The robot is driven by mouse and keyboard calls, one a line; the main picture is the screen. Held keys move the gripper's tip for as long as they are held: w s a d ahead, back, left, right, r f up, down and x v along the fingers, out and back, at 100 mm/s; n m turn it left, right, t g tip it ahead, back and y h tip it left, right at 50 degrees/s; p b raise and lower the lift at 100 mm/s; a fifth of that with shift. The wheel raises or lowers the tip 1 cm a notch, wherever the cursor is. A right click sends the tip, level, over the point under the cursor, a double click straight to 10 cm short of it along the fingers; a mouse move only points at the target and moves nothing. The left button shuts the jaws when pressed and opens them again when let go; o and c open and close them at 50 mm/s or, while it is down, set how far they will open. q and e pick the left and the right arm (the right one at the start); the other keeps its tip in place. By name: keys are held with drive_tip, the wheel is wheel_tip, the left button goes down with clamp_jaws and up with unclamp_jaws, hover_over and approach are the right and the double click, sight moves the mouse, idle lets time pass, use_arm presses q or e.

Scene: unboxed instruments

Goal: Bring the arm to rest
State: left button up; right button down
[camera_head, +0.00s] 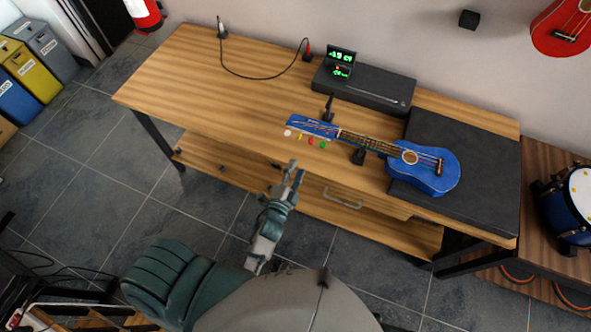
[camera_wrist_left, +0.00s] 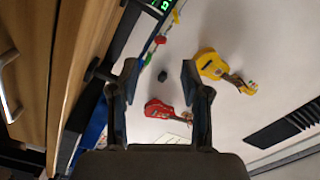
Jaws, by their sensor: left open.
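My left gripper (camera_head: 291,176) is in front of the table's front edge in the head view, below and left of the blue ukulele. In the left wrist view its two fingers (camera_wrist_left: 158,82) stand apart with nothing between them that they touch. My right gripper does not show in either view.
The wooden table (camera_head: 190,75) holds a black box (camera_head: 365,84) with a green display (camera_head: 341,62), a cable (camera_head: 255,77) and small coloured picks (camera_head: 311,140). Bins (camera_head: 40,45) stand at the left and a blue drum (camera_head: 570,205) at the right. Grey floor (camera_head: 110,150) is clear left of the table.

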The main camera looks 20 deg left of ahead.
use_arm(q)
drive_tip(key=shift+d, duration=0.1)
drive_tip(key=s+a+f+n+g, duration=0.1)
drive_tip(key=s+f+n+g, duration=0.35)
drive_tip(key=f, duration=0.95)
drive_tip(key=s+f+n+g, duration=0.1)
drive_tip(key=s+f+g, duration=0.5)
drive_tip(key=f, duration=0.9)
drive_tip(key=s+a+f+n+g, duration=0.2)
drive_tip(key=s+f+g, duration=0.1)
drive_tip(key=s+f, duration=0.4)
drive_tip(key=s+a+f+n+g, duration=0.2)
drive_tip(key=s+f, duration=0.5)
drive_tip(key=s, duration=0.6)
drive_tip(key=shift+s+a+g, duration=0.15)
drive_tip(key=shift+s+g, duration=0.1)
drive_tip(key=shift+g, duration=0.3)
drive_tip(key=shift+n, duration=0.25)
